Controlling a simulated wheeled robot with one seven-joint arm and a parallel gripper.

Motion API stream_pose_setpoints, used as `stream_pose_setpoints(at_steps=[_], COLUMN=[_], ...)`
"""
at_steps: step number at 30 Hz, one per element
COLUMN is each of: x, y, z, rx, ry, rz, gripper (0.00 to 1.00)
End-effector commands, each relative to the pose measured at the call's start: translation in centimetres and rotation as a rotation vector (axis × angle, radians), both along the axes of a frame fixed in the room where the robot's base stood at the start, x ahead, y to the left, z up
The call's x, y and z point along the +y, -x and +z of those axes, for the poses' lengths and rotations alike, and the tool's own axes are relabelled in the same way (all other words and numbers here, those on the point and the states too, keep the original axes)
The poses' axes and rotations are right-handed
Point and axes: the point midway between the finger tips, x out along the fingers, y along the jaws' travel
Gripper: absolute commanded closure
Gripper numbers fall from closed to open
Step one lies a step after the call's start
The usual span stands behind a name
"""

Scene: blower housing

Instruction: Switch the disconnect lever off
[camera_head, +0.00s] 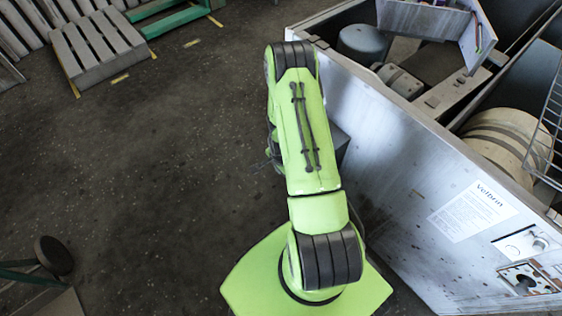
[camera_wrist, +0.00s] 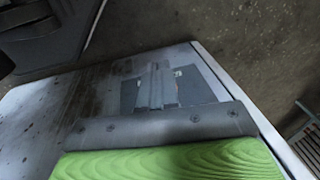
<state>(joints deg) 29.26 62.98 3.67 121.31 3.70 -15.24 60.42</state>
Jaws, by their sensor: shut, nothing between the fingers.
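In the wrist view, my gripper (camera_wrist: 155,68) shows as two narrow grey fingers close together, extending from the grey bar above the green part of my arm. They are shut with nothing between them. Beyond them is a dark grey rectangular plate (camera_wrist: 128,96) on a pale, stained panel (camera_wrist: 50,110). Small white and orange marks show beside the fingers. The fingers cover the middle of the plate, so I cannot make out the disconnect lever, its position, or whether the fingers touch it. In the head view my arm hides the gripper.
In the head view, the blower housing (camera_head: 400,165) stands at the right with its top open. Its near wall bears a white label (camera_head: 472,211) and fittings at lower right. A pallet (camera_head: 95,45) lies upper left, and a dark round-topped stool (camera_head: 53,255) lower left.

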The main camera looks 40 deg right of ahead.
Motion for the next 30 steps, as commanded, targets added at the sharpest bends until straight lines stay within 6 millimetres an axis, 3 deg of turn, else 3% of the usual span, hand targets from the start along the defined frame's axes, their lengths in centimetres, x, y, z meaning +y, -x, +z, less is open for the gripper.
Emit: stream_pose_setpoints(at_steps=[7, 12, 30], x=[-0.8, -1.5, -1.8], y=[0.0, 0.0, 0.0], z=[-2.5, -3.5, -4.3], rx=[-0.004, -0.007, -0.006], ry=[0.175, 0.178, 0.177], rz=[0.003, -0.005, -0.006], gripper=[1.00, 1.00, 1.00])
